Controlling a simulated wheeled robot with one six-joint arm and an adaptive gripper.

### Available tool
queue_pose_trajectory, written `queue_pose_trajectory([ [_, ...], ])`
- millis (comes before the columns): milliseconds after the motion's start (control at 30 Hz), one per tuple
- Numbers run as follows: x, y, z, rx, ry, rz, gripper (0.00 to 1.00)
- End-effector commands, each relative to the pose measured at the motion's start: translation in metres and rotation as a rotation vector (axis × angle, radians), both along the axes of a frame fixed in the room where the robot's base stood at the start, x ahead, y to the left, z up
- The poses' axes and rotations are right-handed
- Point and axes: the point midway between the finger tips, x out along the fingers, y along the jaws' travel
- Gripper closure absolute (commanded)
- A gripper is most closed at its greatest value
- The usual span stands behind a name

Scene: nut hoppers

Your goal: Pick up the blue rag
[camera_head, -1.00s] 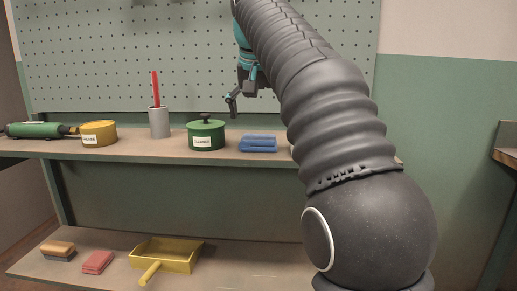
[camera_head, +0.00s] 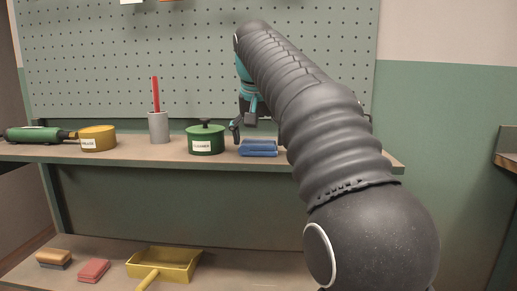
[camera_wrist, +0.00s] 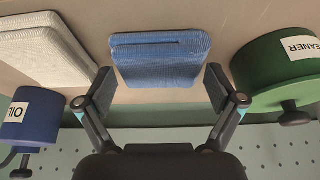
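The blue rag (camera_head: 258,147) lies folded on the workbench shelf, just right of the green cleaner pot. In the wrist view the rag (camera_wrist: 160,62) sits centred ahead of my gripper (camera_wrist: 160,88). The two fingers are spread wide, one toward each side of the rag, with nothing held between them. In the head view my gripper (camera_head: 242,128) is just above and behind the rag, partly hidden by my arm. I cannot tell whether a fingertip touches the rag.
The green pot (camera_head: 205,142) stands close beside the rag. A folded white cloth (camera_wrist: 45,52) and a blue oil can (camera_wrist: 32,118) lie on its other side. A grey cup (camera_head: 158,127) and yellow tin (camera_head: 97,139) stand further left. A pegboard (camera_head: 180,60) rises behind.

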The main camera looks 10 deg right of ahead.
Motion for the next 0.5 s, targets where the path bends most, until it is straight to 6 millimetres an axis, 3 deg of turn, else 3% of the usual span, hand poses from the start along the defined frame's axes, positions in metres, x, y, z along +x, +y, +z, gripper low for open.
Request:
queue_pose_trajectory([
  [67,0.000,0.000,0.000,0.000,0.001,0.000,0.41],
  [100,0.000,0.000,0.000,0.000,0.000,0.000,0.47],
  [500,0.000,0.000,0.011,0.000,-0.001,0.000,0.47],
])
